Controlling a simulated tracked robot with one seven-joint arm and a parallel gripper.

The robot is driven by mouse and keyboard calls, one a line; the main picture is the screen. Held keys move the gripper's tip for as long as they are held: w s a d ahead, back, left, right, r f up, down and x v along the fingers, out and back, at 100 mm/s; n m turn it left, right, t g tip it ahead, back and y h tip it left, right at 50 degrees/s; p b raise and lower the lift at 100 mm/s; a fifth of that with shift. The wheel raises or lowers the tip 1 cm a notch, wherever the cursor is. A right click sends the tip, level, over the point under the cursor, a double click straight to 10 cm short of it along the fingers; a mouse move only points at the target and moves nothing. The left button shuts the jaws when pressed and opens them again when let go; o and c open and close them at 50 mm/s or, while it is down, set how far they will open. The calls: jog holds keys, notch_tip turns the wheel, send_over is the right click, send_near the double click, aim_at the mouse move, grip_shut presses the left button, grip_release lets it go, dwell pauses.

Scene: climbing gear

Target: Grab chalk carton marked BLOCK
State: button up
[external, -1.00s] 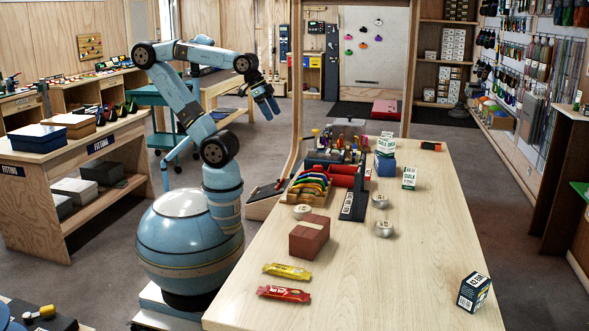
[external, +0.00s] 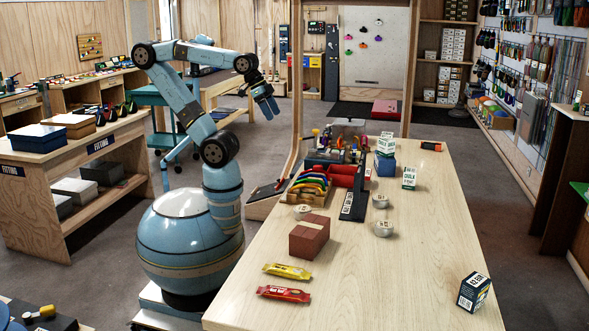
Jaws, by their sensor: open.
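Small printed cartons stand on the wooden table; their lettering is too small for me to tell which says BLOCK. A white carton with green print (external: 409,178) stands upright at the table's far middle. A similar white and green carton (external: 385,146) sits on top of a blue block (external: 385,166), just left of it. My gripper (external: 268,112) is open and empty, raised beyond the table's left edge, well away from all the cartons.
A red organizer with colored gear (external: 341,175) and a dark sign strip (external: 354,200) stand left of the cartons. Tape rolls (external: 383,229), a reddish-brown block (external: 309,236), a yellow bar (external: 287,271) and a red bar (external: 284,293) lie nearer. The table's right middle is clear.

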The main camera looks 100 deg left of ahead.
jog(key=w+a+r+n+h, duration=0.1)
jog(key=w+a+n, duration=0.3)
jog(key=w+n, duration=0.3)
jog(key=w+a+n, duration=0.4)
jog(key=w, duration=0.5)
jog(key=w+a+r+n+h, duration=0.1)
jog(key=w+a+n, duration=0.45)
jog(key=w, duration=0.25)
jog(key=n+t+y, duration=0.1)
jog(key=n+t, duration=0.2)
jog(key=n, duration=1.5)
send_near(386, 133)
jog(key=x, duration=0.7)
jog(key=shift+w+a+f, duration=0.2)
jog(key=shift+f, duration=0.05)
jog(key=shift+d+x, duration=0.15)
jog(key=shift+x, duration=1.25)
jog(key=shift+d+x, duration=0.1)
jog(key=shift+x, duration=1.25)
jog(key=shift+c, duration=0.2)
jog(key=c, duration=1.1)
